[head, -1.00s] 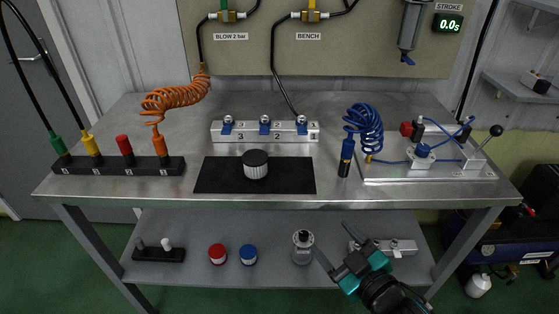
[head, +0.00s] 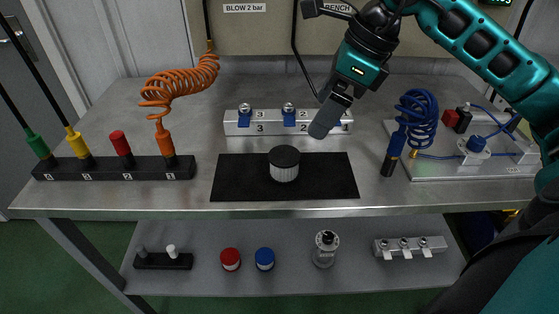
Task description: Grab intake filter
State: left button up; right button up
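The intake filter (head: 284,172) looks to be the short round piece with a black cap and a pale ribbed side. It stands upright on a black mat (head: 235,189) at the middle of the bench. My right gripper (head: 323,122) is in the air, up and to the right of the filter in the picture, apart from it, with its fingers pointing down and left. The fingers overlap in this view, so their opening is hidden. I see nothing held in them. My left gripper is not in view.
A numbered valve block (head: 262,122) stands behind the mat, partly covered by my gripper. A blue coiled hose with its tool (head: 394,155) and a fixture plate (head: 470,174) are at right. A black holder (head: 95,173) with several coloured fittings is at left.

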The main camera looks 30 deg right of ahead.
send_over(288, 155)
jog(key=s+d, duration=0.2)
jog(key=s, duration=0.1)
notch_tip(288, 155, down, 6)
jog(key=x, duration=0.3)
jog(key=w+x, duration=0.1)
jog(key=x, duration=0.2)
jog(key=shift+a+r, duration=0.2)
jog(key=shift+r, duration=0.1)
jog(key=c, duration=1.2)
jog(key=shift+r, duration=0.1)
